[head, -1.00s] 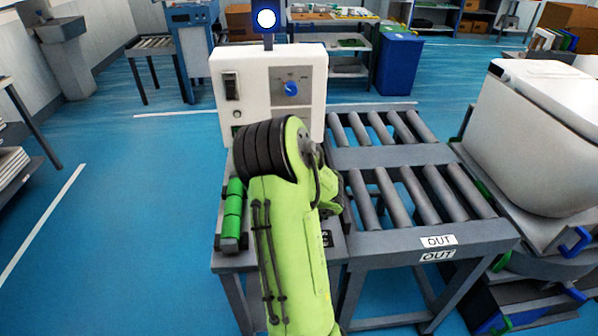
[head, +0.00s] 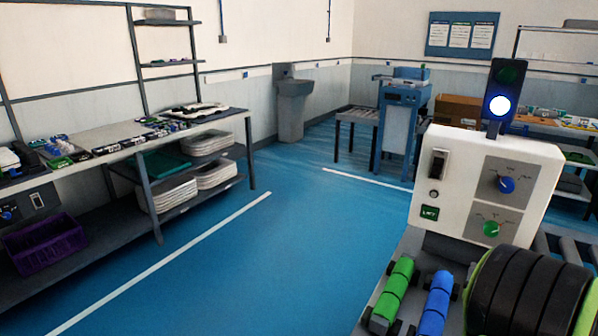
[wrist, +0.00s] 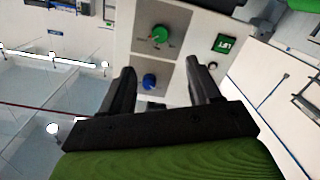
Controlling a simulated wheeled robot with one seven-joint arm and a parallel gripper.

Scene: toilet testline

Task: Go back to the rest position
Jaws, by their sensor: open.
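In the wrist view my gripper (wrist: 160,80) is open, with its two black fingers apart and nothing between them. The control box (wrist: 165,50) with its green and blue knobs lies beyond the fingertips; I cannot tell the exact gap. In the head view my arm shows only as a black ringed joint with a green edge at the bottom right, and the gripper is out of sight there. The white control box (head: 468,200) stands just behind that joint, with a blue knob (head: 506,185), a green knob (head: 491,229) and a lit lamp (head: 499,106) above it.
A green cylinder (head: 397,284) and a blue cylinder (head: 438,298) lie before the box. A long workbench (head: 120,140) with parts, white stacks and a purple crate (head: 45,243) runs along the left. A pedestal (head: 291,110) stands farther back. The blue floor between is clear.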

